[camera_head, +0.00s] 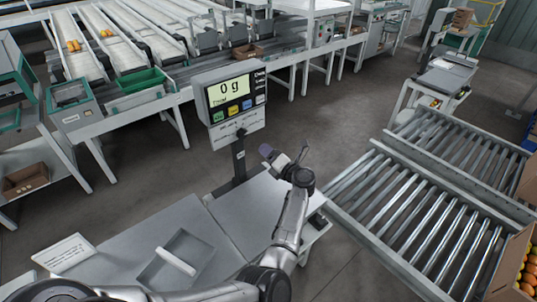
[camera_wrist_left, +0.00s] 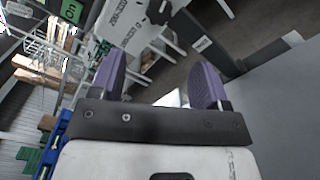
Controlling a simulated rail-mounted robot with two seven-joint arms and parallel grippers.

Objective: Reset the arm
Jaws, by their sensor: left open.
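My left arm (camera_head: 290,215) rises from the lower edge of the head view. Its gripper (camera_head: 283,156) is held above the grey table (camera_head: 247,208), in front of and a little right of the scale post. In the left wrist view the two purple fingers of this gripper (camera_wrist_left: 158,85) stand wide apart with nothing between them. My right gripper is in neither view.
The scale display (camera_head: 237,93) on its post reads 0 g. A white sign (camera_head: 63,252) stands at the lower left. Sorting lanes (camera_head: 120,50) run behind, across open floor.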

